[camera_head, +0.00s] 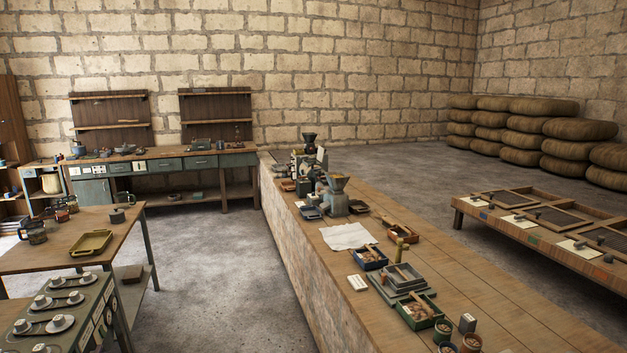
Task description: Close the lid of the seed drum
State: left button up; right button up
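Neither of my grippers is in view. I cannot pick out a seed drum or its lid with certainty. A grey-green machine (336,200) with a tan funnel-shaped hopper stands upright on the long wooden counter (480,285). A similar machine with a dark hopper (309,142) stands behind it. Small round containers (443,331) with open, filled tops stand at the counter's near end. A pale round pot (51,183) sits on a shelf at the far left.
A workbench (180,165) lines the back wall. A low table (545,230) and stacked sacks (525,135) are at right. The floor (200,265) between counter and left table is clear.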

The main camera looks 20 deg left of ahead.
aim_at(321, 150)
jog(key=i+j+u, duration=0.55)
jog(key=i+u, duration=0.6)
jog(key=i, duration=3)
jog(key=i+j+z, duration=0.1)
jog(key=i, duration=1.1)
